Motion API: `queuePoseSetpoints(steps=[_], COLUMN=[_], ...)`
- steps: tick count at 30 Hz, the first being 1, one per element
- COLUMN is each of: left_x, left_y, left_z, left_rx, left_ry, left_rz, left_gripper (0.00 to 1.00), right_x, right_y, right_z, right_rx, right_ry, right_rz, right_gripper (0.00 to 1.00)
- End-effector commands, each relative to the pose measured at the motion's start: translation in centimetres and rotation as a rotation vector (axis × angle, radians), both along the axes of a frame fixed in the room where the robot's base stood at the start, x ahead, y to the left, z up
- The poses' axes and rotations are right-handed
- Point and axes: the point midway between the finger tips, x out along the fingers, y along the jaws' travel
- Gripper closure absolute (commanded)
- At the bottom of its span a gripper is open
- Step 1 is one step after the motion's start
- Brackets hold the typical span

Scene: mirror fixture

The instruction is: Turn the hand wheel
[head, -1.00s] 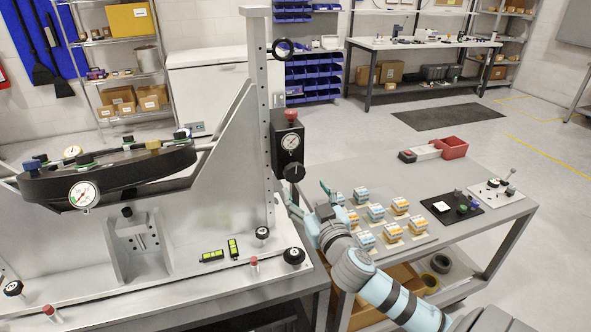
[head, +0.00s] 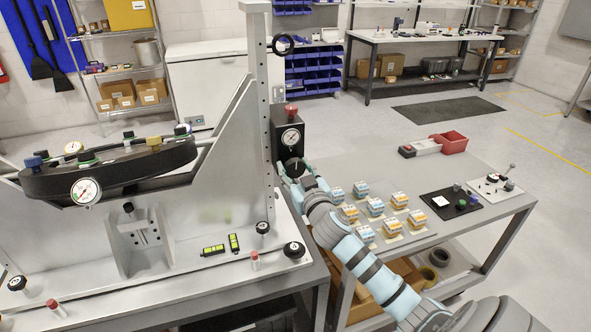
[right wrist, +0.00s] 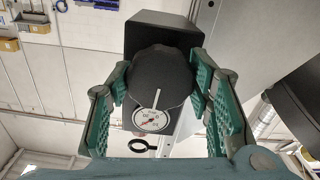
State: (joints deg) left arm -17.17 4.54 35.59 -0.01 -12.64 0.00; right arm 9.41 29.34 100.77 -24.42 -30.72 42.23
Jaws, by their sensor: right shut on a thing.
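The hand wheel, a round black knob (head: 293,164), sits on the front of a black box (head: 286,127) on the upright steel column, below a small white dial gauge (head: 291,137). My right gripper (head: 292,174) is at the knob and partly hides it. In the right wrist view, the knob (right wrist: 160,72) fills the space between the green finger pads, which are shut on its two sides. The dial (right wrist: 150,121) shows past the knob there. A red cap (head: 291,109) tops the box. My left gripper is not in view.
The fixture carries a thick dark mirror ring (head: 110,170) with gauges at the left. A grey side table (head: 396,164) holds several blue-and-orange blocks, a black pad (head: 451,204) and a red bin (head: 450,144).

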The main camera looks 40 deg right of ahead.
Motion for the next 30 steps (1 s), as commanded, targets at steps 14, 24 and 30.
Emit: queuePoseSetpoints(steps=[14, 24, 30], left_x=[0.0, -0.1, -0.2], left_y=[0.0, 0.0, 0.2], left_z=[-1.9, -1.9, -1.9], left_rx=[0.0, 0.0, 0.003], left_ry=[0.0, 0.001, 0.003], left_rz=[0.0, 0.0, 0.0], left_gripper=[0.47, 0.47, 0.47], right_x=[0.0, 0.0, -0.7], right_y=[0.0, 0.0, 0.2], right_z=[0.0, 0.0, -0.1], right_rx=[0.264, 0.262, 0.262], right_ry=[-0.093, -0.092, -0.09], right_rz=[0.0, 0.0, 0.0], right_gripper=[0.81, 0.33, 0.33])
